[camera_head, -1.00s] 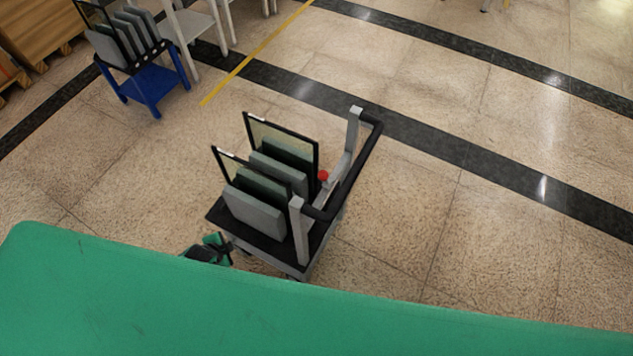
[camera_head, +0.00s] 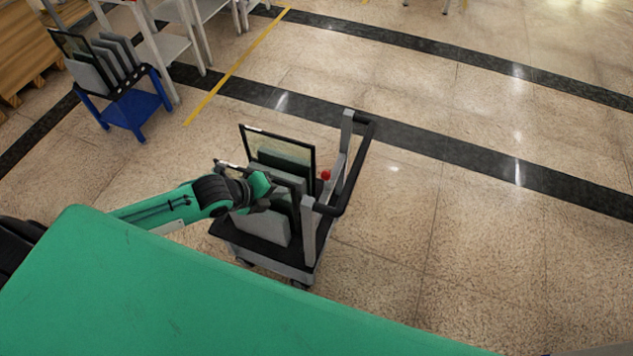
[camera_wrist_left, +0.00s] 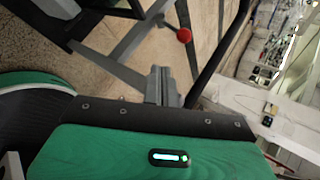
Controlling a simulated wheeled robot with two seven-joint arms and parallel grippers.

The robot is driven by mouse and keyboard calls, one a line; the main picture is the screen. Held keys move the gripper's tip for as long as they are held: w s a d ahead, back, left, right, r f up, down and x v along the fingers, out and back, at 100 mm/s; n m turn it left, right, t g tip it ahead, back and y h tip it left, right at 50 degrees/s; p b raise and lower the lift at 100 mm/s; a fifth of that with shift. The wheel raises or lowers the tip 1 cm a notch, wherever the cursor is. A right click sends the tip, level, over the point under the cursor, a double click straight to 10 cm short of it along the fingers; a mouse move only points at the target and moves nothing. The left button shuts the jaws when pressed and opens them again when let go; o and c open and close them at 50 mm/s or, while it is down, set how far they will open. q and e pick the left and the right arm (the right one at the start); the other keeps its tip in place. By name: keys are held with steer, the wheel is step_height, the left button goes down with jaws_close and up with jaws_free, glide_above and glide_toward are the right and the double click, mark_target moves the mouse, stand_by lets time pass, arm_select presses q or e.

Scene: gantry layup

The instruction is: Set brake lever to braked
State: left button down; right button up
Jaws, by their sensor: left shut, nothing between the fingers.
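The brake lever's red knob (camera_head: 326,175) shows on the grey and black cart (camera_head: 310,262), by the upright posts of its handle. It also shows in the left wrist view, where the red knob (camera_wrist_left: 184,35) sits on a thin grey rod beyond the fingertips. My left gripper (camera_head: 272,196) is over the cart's grey pads, to the left of the knob and apart from it. In the left wrist view my left gripper (camera_wrist_left: 162,80) is shut and empty, pointing toward the cart's handle side. The lever's lower part is hidden in the head view. My right gripper is out of view.
Dark-framed panels (camera_head: 277,148) and grey pads stand upright on the cart beside my arm. A black handle bar (camera_head: 352,178) lies right of the knob. A blue cart (camera_head: 133,108) with similar panels is at upper left. The floor right of the cart is clear.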

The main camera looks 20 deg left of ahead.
mark_target(327, 179)
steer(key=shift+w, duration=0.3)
arm_select(q)
steer(key=shift+w+f, duration=0.15)
steer(key=w+d+f+p, duration=0.3)
steer(key=w+d+f, duration=0.2)
steer(key=w, duration=0.4)
steer(key=shift+w+d+f, duration=0.25)
steer(key=shift+d+f, duration=0.1)
steer(key=shift+d, duration=0.2)
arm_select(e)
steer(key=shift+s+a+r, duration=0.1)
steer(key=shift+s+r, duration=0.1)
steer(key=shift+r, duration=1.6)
arm_select(q)
steer(key=w+r+n+g+b, duration=0.1)
steer(key=w+r+g+b, duration=0.1)
steer(key=w+g+b, duration=0.2)
steer(key=shift+w+d+n+g+y, duration=0.15)
steer(key=shift+w+n+g+y, duration=0.15)
steer(key=shift+w+g, duration=1.3)
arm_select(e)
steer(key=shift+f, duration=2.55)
